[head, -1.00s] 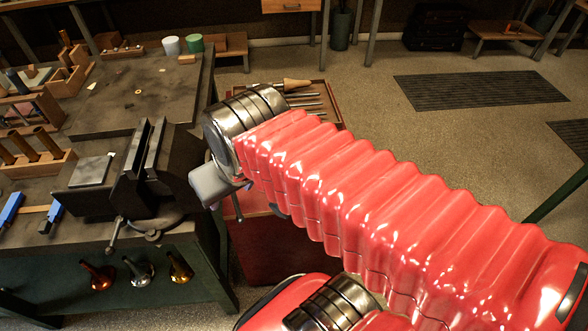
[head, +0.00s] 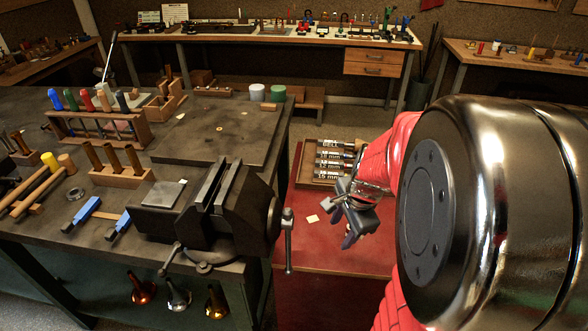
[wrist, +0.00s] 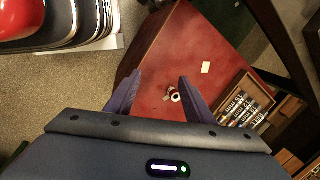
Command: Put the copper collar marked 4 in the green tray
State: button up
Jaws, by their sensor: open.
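My gripper (head: 352,212) is open above the red bench top (head: 300,245), right of the vise in the head view. In the wrist view its two dark fingers (wrist: 160,80) are spread with nothing between them. Beyond the fingers, a small ring-like object (wrist: 175,96) with a pale face and some red-brown beside it lies on the red top. It may be the copper collar, but it is too small for me to read a mark. The gripper hides that spot in the head view. I cannot make out a green tray in either view.
A wooden tray of labelled rods (head: 322,160) lies behind my gripper. A pale paper square (head: 312,218) lies on the red top. The dark vise (head: 215,210) stands left, its handle (head: 288,240) near the red top. A green round container (head: 278,93) stands on the workbench.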

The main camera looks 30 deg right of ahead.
jog(key=w+d+f+m, duration=0.2)
jog(key=d+m, duration=0.3)
jog(key=m, duration=0.5)
jog(key=w+d+f+m+t+h, duration=0.1)
jog(key=w+d+f+m, duration=0.1)
jog(key=d+m, duration=0.3)
jog(key=m, duration=0.4)
jog(key=shift+d+m+t, duration=0.2)
jog(key=shift+m+t, duration=0.1)
jog(key=shift+m, duration=0.1)
jog(key=shift+w+f, duration=0.1)
jog(key=shift+f, duration=0.05)
jog(key=shift+x, duration=4.25)
jog(key=shift+d+f, duration=0.1)
jog(key=shift+x, duration=2.5)
jog(key=shift+d, duration=0.1)
jog(key=shift+c, duration=0.5)
